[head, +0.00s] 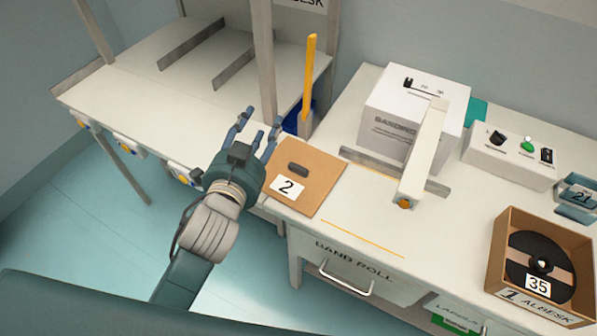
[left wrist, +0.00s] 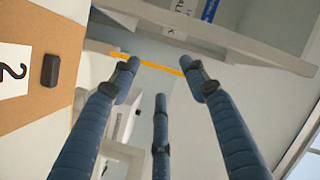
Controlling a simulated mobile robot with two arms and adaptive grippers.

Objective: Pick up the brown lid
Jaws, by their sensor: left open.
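The brown lid (head: 322,168) is a flat square board with a dark handle (head: 298,170) and a white label reading 2. It lies on the white worktop near its left edge, and it also shows at the left of the left wrist view (left wrist: 50,22). My left gripper (head: 259,128) is open and empty, just left of the lid, its blue fingers pointing up the picture. In the left wrist view the spread fingers (left wrist: 158,78) are to the right of the lid's handle. Whether the gripper touches the lid's edge I cannot tell.
An orange upright bar (head: 309,75) stands behind the lid. A white box machine (head: 415,115) with an arm is to its right. A control box (head: 508,160) and an open brown box (head: 503,245) holding a black reel are further right. A shelf table (head: 160,85) is at left.

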